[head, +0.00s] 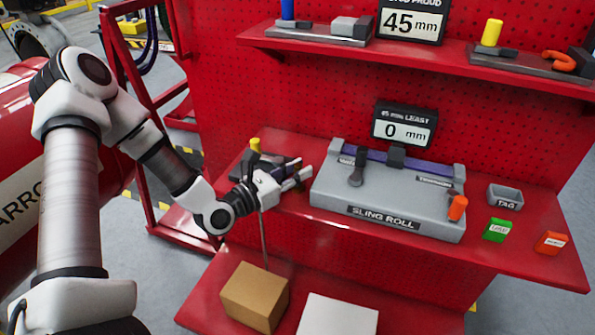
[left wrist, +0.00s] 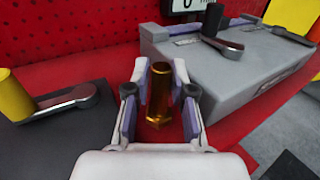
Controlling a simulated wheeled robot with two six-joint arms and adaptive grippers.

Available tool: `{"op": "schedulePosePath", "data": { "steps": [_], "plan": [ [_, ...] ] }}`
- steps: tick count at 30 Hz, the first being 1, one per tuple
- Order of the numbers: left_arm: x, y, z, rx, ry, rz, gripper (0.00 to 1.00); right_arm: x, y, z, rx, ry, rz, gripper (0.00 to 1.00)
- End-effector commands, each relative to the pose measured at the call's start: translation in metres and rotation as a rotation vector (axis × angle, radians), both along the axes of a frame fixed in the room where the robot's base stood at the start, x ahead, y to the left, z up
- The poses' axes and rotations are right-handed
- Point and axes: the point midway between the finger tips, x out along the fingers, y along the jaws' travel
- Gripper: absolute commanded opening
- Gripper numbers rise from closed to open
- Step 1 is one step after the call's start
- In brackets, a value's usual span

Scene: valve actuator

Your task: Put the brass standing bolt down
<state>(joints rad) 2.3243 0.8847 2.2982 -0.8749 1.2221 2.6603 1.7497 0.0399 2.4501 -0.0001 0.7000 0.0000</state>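The brass standing bolt (left wrist: 160,90) shows in the left wrist view, between the two fingertips of my left gripper (left wrist: 161,80). The fingers close in on it from both sides and look shut on it. It appears roughly upright over the red bench; whether its lower end touches the bench is unclear. In the head view my left gripper (head: 296,176) is low over the bench, just left of the grey sling roll block (head: 385,200). The bolt cannot be made out there. My right gripper is not in view.
A dark plate with a yellow post (head: 255,145) lies left of the gripper. The sling roll block bears levers and an orange knob (head: 457,208). A grey TAG tray (head: 505,196), green block (head: 497,230) and orange block (head: 551,242) stand at right. A shelf (head: 400,60) hangs above.

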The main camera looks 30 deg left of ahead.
Motion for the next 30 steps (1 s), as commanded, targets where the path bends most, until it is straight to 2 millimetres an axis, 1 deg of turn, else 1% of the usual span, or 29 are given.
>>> {"op": "schedulePosePath", "data": {
  "steps": [8,11,14,18,23,29,30],
  "plan": [
    [0.0,0.0,0.001,0.0,0.0,0.0,0.42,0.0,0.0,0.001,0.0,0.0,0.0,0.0],
    [0.0,0.0,0.005,0.0,0.0,0.0,0.42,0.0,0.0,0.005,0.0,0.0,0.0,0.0],
    [-0.005,0.003,0.005,-0.004,0.0,0.004,0.42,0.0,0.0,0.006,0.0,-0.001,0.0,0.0],
    [-0.023,0.008,0.006,-0.009,-0.001,0.006,0.42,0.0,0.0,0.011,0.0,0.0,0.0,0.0],
    [-0.045,0.015,0.008,-0.009,0.0,0.006,0.42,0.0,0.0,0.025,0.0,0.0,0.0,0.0],
    [-0.071,0.022,0.011,-0.008,-0.001,0.006,0.42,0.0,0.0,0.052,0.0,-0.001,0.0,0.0],
    [-0.078,0.024,0.015,-0.008,0.001,0.006,0.42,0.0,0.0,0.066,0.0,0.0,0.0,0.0]
  ]
}}
